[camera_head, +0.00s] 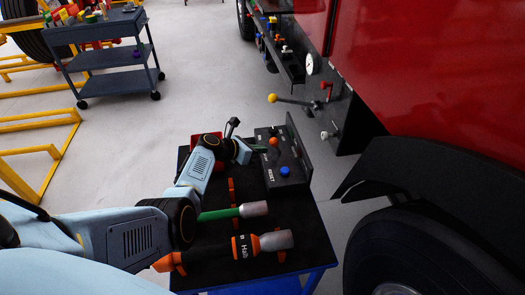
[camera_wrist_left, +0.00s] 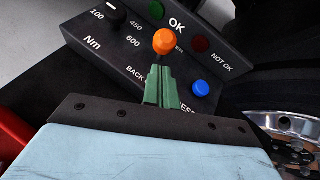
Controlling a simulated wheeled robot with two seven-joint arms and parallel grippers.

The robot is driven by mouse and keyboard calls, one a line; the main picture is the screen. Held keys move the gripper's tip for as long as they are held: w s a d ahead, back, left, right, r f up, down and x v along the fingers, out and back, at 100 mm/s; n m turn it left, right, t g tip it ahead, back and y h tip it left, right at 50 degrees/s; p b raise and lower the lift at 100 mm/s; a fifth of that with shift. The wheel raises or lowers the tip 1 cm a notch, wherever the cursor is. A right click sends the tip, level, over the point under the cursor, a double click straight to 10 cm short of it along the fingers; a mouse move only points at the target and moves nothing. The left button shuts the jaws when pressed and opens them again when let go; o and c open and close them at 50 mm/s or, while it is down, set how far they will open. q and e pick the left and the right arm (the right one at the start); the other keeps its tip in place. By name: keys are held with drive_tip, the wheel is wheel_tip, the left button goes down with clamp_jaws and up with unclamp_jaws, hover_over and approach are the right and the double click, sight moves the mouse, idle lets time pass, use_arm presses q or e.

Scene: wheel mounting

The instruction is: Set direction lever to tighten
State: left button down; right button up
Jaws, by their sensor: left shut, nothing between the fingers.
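The direction lever has an orange knob (camera_wrist_left: 167,41) on a thin stem and stands on a dark control box (camera_wrist_left: 105,49). In the head view the orange knob (camera_head: 274,142) shows on the control box (camera_head: 265,170). My left gripper (camera_wrist_left: 163,75) has green fingers that are shut and empty. In the wrist view the fingertips overlap the lever's stem just below the knob; I cannot tell whether they touch it. In the head view my left gripper (camera_head: 258,148) is at the left side of the lever. My right gripper is not in view.
A blue button (camera_wrist_left: 201,88) sits beside the lever, and a black dial (camera_wrist_left: 116,12) is at the left. A green-handled tool (camera_head: 220,213) and an orange-black tool (camera_head: 240,246) lie on the cart. A red truck (camera_head: 430,70) stands at the right.

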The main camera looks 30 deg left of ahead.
use_arm(q)
drive_tip(key=shift+w+d+r, duration=0.25)
drive_tip(key=shift+w+d, duration=0.05)
drive_tip(key=shift+w, duration=0.3)
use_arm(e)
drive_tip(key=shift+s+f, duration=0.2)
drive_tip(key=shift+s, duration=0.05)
